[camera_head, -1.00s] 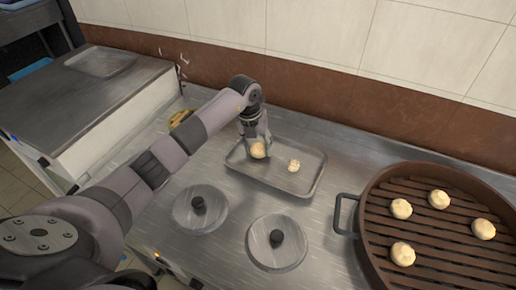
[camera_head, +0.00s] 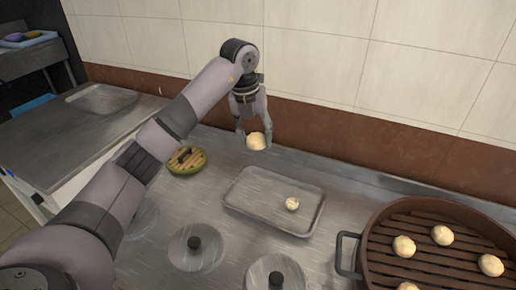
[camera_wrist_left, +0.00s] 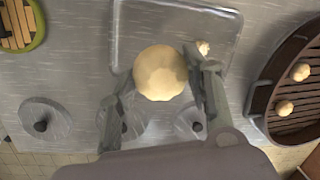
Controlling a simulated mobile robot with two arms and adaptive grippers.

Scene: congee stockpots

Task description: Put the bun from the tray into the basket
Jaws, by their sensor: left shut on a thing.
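My left gripper (camera_head: 254,138) is shut on a pale round bun (camera_head: 257,141) and holds it in the air above the back of the counter, over the far side of the tray. In the left wrist view the held bun (camera_wrist_left: 160,73) sits between the two fingers. The metal tray (camera_head: 250,207) lies on the counter with a second bun (camera_head: 292,203) in its right part. The large round brown basket (camera_head: 420,250) with a slatted floor stands at the right and holds several buns. My right gripper is not in view.
Lidded stockpots (camera_head: 196,247) are set in the counter in front of the tray. A small round slatted steamer (camera_head: 187,161) stands left of the tray. The basket's dark handle (camera_head: 347,256) sticks out towards the tray. A tiled wall (camera_head: 330,65) closes the back.

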